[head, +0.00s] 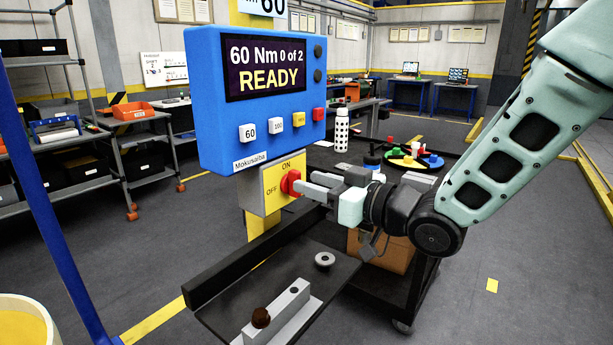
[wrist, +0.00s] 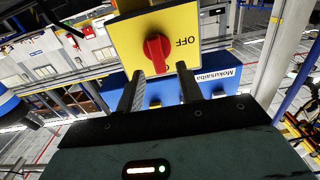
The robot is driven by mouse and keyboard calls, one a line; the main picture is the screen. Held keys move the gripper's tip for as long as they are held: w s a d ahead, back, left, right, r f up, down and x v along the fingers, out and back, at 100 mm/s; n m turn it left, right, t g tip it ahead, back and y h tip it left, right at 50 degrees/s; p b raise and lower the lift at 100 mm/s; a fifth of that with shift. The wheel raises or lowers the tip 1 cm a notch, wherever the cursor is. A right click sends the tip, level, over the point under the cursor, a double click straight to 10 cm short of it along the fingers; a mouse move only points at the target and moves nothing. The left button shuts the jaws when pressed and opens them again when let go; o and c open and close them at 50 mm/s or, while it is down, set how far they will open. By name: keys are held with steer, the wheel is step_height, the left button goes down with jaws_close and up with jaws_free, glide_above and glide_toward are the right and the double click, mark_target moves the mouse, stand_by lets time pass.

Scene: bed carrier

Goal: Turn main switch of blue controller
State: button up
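The blue controller (head: 215,115) hangs on a yellow post, its lit screen reading "60 Nm 0 of 2 READY". Below it is the main switch's yellow plate (head: 270,196), marked ON at the top and OFF at the left. Its red knob (head: 290,183) also shows in the wrist view (wrist: 157,53), where its ridge runs roughly vertical and OFF appears upside down at right. My gripper (head: 305,184) is at the knob, coming from the right. In the wrist view, its two fingers (wrist: 159,80) stand apart with the knob centred at their tips. I see no finger contact.
Below the switch is a dark shelf (head: 230,312) with a metal block and a ring. A black cart (head: 425,275) behind my arm carries a white bottle (head: 341,130) and coloured parts. A blue post (head: 48,200) stands at left. Open floor lies at right.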

steer(key=shift+x, duration=1.15)
jaws_close()
